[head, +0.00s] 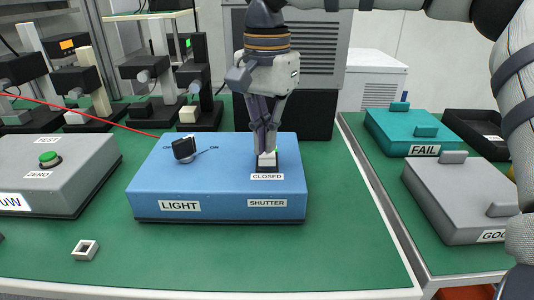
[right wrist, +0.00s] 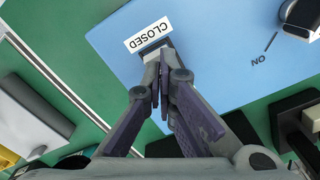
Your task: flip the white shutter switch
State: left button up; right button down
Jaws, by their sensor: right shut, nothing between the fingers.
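My left gripper is not in view.
A black knob (head: 184,149) stands on the box's left part. A grey box (head: 52,170) with a green button is at left. Optical mounts (head: 150,85) stand behind. FAIL (head: 408,133) and GOOD (head: 455,185) boxes are at right. The green table front is mostly clear.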

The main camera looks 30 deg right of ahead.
aim_at(267, 159)
jog(key=shift+f, duration=1.25)
dwell(0.4)
jog(key=shift+r, duration=3.55)
